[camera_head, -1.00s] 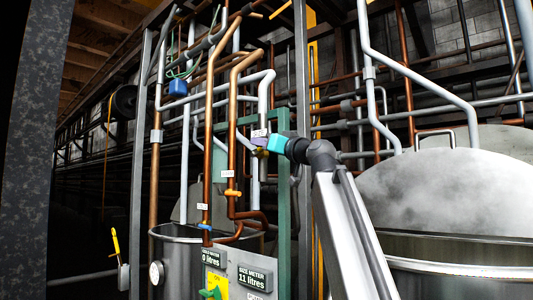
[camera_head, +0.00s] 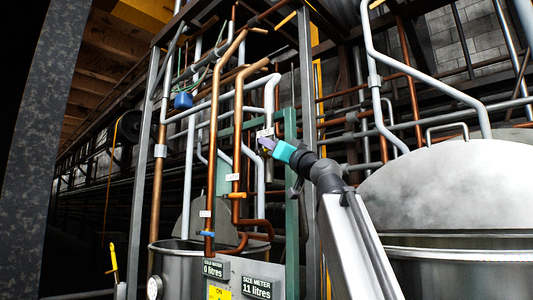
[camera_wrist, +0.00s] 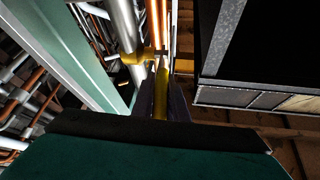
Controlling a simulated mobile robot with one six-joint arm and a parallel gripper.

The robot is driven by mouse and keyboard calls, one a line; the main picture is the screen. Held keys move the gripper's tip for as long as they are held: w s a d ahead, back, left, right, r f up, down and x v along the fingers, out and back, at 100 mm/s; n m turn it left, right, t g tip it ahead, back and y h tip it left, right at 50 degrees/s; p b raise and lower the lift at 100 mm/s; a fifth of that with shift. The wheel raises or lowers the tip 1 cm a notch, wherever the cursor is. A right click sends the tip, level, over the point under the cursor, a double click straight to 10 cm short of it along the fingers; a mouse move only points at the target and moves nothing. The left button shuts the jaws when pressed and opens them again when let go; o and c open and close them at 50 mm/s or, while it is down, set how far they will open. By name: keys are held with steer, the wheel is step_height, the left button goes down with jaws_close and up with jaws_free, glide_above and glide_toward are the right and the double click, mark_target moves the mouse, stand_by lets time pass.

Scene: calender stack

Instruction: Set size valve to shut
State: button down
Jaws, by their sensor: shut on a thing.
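My gripper (camera_head: 267,146) reaches up to the pipes from the lower right in the head view. Its dark fingers (camera_wrist: 161,100) are shut on a yellow valve lever (camera_wrist: 163,88) in the wrist view. The lever runs between the fingers towards a brass-coloured valve body (camera_wrist: 139,57) on a pale pipe. In the head view the held valve is largely hidden by my gripper, below a small white label (camera_head: 265,132) too small to read. The size meter (camera_head: 257,287) reads 11 litres.
An orange handle (camera_head: 237,195) and a blue handle (camera_head: 208,233) sit on copper pipes to the left. A green post (camera_head: 291,205) stands close to my gripper. A large steel vat (camera_head: 450,195) fills the right. The cold water meter (camera_head: 213,268) reads 0 litres.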

steer(key=shift+t+b, duration=0.3)
steer(key=shift+b, duration=0.1)
steer(key=c, duration=2)
jaws_free()
steer(key=shift+s+d+f, duration=0.1)
steer(key=shift+s+f, duration=0.05)
steer(key=shift+p+v, duration=1.9)
steer(key=shift+v, duration=4.85)
